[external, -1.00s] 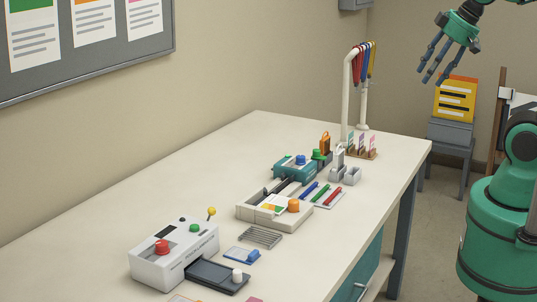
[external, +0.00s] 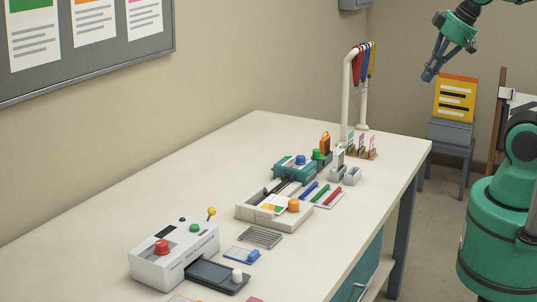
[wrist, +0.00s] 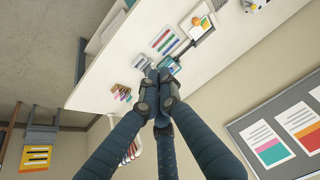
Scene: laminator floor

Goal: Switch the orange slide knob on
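An orange round knob (external: 293,206) sits on a cream trimmer-like device (external: 262,218) in the middle of the workbench. In the wrist view the orange knob (wrist: 196,21) shows near the top, small and far from my fingers. I cannot tell its slide position. My gripper (external: 430,75) hangs in the air at the upper right of the external view, beyond the bench's right edge and well away from the knob. Its three dark fingers are drawn together with nothing visible between them. In the wrist view the fingertips (wrist: 158,82) meet and cover part of the bench items.
A white machine with a red button (external: 162,247) stands at the near left. A teal device with a blue knob (external: 300,160), pens (external: 322,194) and a lanyard stand (external: 348,95) are farther back. The bench's left part is clear. A chair (external: 449,140) stands behind.

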